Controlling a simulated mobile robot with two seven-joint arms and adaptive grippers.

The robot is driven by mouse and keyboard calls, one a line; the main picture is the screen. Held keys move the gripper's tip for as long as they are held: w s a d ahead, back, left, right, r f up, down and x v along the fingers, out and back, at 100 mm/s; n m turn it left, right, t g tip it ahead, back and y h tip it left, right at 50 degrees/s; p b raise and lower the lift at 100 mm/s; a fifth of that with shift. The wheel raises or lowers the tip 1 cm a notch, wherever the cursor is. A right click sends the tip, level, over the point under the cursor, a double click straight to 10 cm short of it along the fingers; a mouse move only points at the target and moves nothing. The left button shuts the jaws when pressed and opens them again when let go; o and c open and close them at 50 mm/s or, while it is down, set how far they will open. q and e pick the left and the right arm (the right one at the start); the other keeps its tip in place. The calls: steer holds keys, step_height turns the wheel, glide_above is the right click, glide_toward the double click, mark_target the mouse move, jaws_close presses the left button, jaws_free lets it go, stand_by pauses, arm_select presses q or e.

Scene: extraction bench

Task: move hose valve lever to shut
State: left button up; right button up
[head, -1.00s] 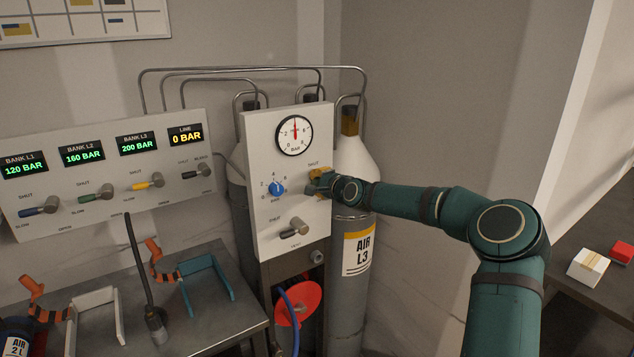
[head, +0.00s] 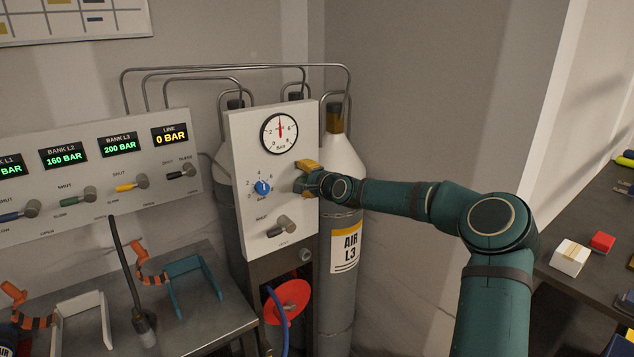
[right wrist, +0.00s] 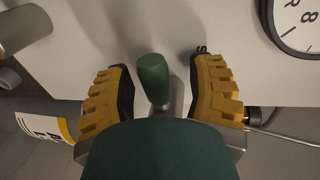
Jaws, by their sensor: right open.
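A green-tipped lever (right wrist: 153,78) on a grey stem stands out from the pale panel in the right wrist view. It sits between the two yellow-padded fingers of my right gripper (right wrist: 163,88), with a gap on both sides. In the head view my right gripper (head: 309,179) is at the right edge of the gauge panel (head: 243,140) and hides this lever. The gripper is open. The panel's lettering beside the lever is mostly covered, so I cannot read the lever's setting. My left gripper is out of view.
The panel also carries a round gauge (head: 280,134), a blue knob (head: 262,187) and a lower grey lever (head: 281,225). A gas cylinder (head: 346,235) stands close behind. A bank panel (head: 95,195) with several levers is at left, above a metal bench (head: 205,315).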

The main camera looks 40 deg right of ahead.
steer(key=s+r, duration=0.2)
steer(key=s, duration=0.9)
steer(key=shift+r, duration=0.1)
steer(key=s+a+f+n+g+y+b, duration=0.1)
steer(key=s+a+f+n+g+y, duration=0.2)
steer(key=a+f, duration=1.1)
steer(key=s+a+f+n+g+y+b, duration=0.1)
steer(key=s+a+f+n+g+y, duration=0.25)
steer(key=a+f, duration=1.05)
steer(key=s+a+f+n+g+h+b, duration=0.1)
steer(key=s+a+f+n+g, duration=0.2)
steer(key=s+f, duration=0.4)
steer(key=s+a+f+n+g+h+b, duration=0.1)
steer(key=s+a+f+n+g, duration=0.3)
steer(key=s+f+n, duration=0.3)
steer(key=s+a+f, duration=0.1)
steer(key=s, duration=0.4)
steer(key=shift+a+h, duration=0.3)
steer(key=shift+h, duration=0.05)
